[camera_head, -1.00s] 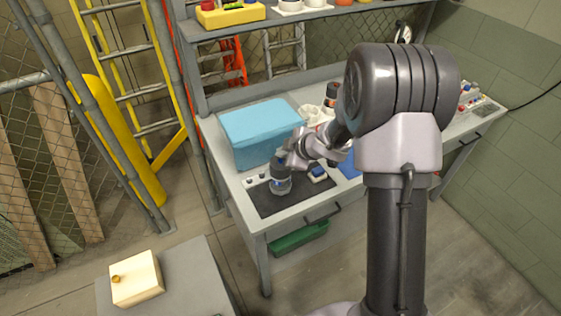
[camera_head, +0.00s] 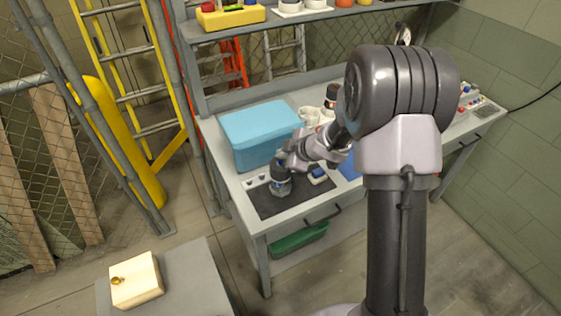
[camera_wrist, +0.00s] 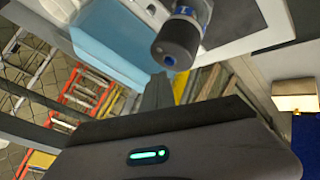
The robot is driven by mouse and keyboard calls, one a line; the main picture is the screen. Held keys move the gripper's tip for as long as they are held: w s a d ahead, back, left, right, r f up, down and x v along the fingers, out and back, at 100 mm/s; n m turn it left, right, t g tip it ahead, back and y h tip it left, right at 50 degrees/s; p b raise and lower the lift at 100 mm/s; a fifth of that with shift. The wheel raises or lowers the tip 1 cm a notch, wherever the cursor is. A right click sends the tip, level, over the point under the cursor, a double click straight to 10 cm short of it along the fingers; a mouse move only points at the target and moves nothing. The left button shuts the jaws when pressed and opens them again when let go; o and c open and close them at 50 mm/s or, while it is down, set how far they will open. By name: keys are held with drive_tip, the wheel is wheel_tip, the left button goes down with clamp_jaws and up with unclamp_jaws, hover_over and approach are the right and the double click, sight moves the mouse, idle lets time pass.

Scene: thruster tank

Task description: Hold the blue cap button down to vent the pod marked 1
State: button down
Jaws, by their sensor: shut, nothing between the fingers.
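The pod marked 1 (camera_wrist: 182,38) stands on the dark mat (camera_head: 300,203) on the workbench; it also shows in the head view (camera_head: 280,187). It has a dark cap, a blue band with a "1", and a blue cap button (camera_wrist: 170,60) facing my wrist camera. My gripper (camera_wrist: 160,80) is shut and empty, its fingertips close to the button. I cannot tell whether they touch it or are just apart. In the head view, my gripper is just above the pod's cap and partly hides it.
A large light-blue box (camera_head: 262,133) stands close behind the pod. A small blue-and-white item (camera_head: 318,176) lies on the mat to its right. Small white knobs (camera_head: 256,180) sit to its left. A dark can (camera_head: 331,95) and white containers (camera_head: 310,114) stand farther back.

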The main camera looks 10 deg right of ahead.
idle(0.7)
drive_tip(key=shift+f, duration=0.45)
drive_tip(key=shift+f+b, duration=0.45)
drive_tip(key=shift+b, duration=0.15)
idle(2.3)
idle(1.1)
drive_tip(key=shift+r+p, duration=0.9)
drive_tip(key=shift+p, duration=0.1)
wheel_tip(320, 180, up, 5)
drive_tip(key=p, duration=0.5)
